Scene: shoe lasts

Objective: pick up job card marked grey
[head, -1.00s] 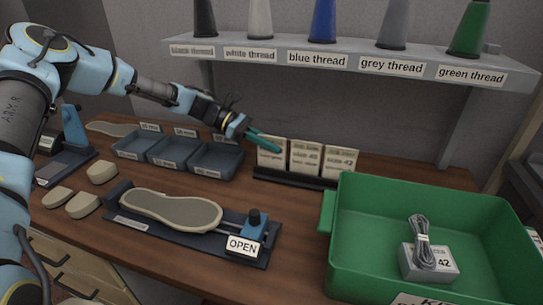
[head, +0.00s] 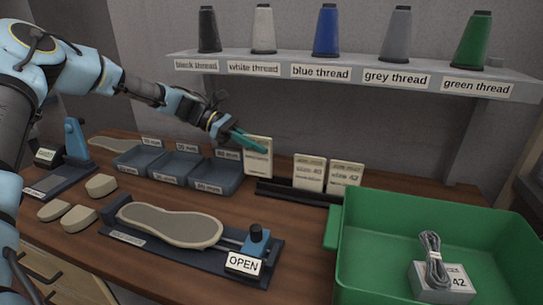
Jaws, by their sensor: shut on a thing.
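My gripper (head: 252,141), with teal fingers, is shut on a cream job card (head: 258,160) in the head view. The card is upright, left of its dark rack (head: 300,193) and apart from the other cards. Its lettering is too small to read, so I cannot tell whether it says grey. Two more cream cards stand in the rack: a middle one (head: 309,172) that seems to read size 40, and a right one (head: 345,176) that reads size 42.
Blue-grey bins (head: 217,177) stand just left of the held card. A green crate (head: 440,213) with a box and grey cord stands at the right. A thread shelf (head: 350,73) overhangs behind. A sole fixture (head: 190,246) lies in front.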

